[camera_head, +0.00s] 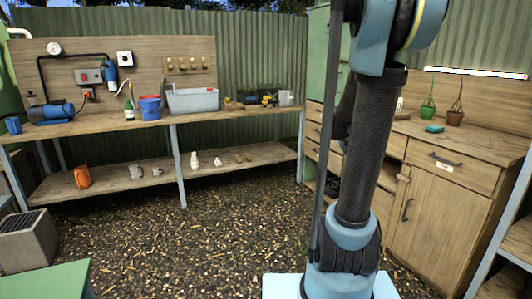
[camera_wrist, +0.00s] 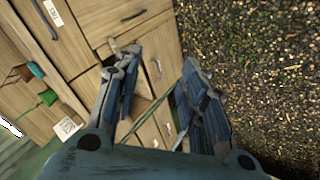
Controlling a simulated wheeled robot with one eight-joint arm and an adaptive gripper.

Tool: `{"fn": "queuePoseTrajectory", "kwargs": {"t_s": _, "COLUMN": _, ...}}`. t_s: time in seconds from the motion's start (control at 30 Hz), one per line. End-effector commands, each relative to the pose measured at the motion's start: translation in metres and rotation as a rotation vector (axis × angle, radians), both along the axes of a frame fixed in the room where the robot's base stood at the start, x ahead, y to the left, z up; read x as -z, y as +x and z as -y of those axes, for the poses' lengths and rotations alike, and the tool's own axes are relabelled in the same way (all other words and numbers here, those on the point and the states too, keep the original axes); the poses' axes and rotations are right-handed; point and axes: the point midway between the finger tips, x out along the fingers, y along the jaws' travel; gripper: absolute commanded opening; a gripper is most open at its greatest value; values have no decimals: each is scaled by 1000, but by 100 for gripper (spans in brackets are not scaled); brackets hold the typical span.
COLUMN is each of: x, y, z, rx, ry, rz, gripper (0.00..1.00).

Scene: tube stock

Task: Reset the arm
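My gripper (camera_wrist: 156,97) shows in the wrist view with its two blue-padded fingers spread apart. Nothing is held between the fingers; wooden cabinet fronts and the gravel floor show behind them. In the head view my arm stands on the right side of the picture, and its upper links run out of the top edge. My gripper is not seen in the head view.
A wooden workbench (camera_head: 85,125) with a grey tub (camera_head: 193,100) and a blue bucket (camera_head: 151,108) stands at the back left. A wooden cabinet (camera_head: 430,215) stands at the right. A grey box (camera_head: 27,243) is at the left. The gravel floor (camera_head: 170,245) between is clear.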

Motion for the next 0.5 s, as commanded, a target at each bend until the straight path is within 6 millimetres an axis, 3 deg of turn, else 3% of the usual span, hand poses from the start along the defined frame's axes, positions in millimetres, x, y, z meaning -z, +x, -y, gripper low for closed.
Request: {"fn": "queuePoseTrajectory", "kwargs": {"t_s": 0.5, "x": 27, "y": -126, "z": -91, "rx": -31, "ry": 257, "rz": -70, "gripper": 38}}
